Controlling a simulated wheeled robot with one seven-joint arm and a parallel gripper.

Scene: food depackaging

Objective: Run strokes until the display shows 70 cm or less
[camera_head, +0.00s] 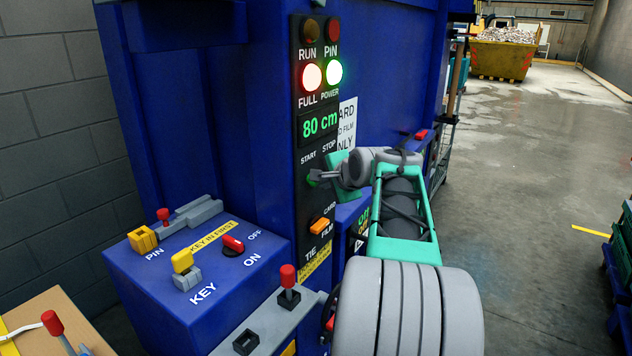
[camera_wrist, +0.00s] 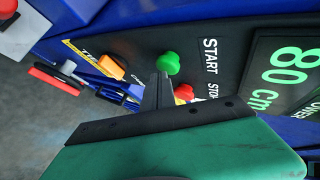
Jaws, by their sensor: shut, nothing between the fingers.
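The display (camera_head: 318,123) on the black control panel reads 80 cm; it also reads so in the wrist view (camera_wrist: 288,75). The green START button (camera_wrist: 168,62) is a knob beside its label, and the red STOP button (camera_wrist: 184,92) is partly hidden by my fingers. My gripper (camera_head: 322,176) is shut and empty, in front of the START button. In the wrist view its dark fingertips (camera_wrist: 163,80) overlap the lower edge of the green knob; I cannot tell whether they touch it. The FULL lamp (camera_head: 312,77) and the green POWER lamp (camera_head: 335,72) are lit.
An orange CARD/FILM switch (camera_head: 320,226) sits below the buttons. A blue box (camera_head: 160,290) at left carries a yellow key (camera_head: 183,262), a red switch (camera_head: 233,244) and a pin (camera_head: 163,216). A red-knobbed lever (camera_head: 288,277) stands nearby. Open floor lies right.

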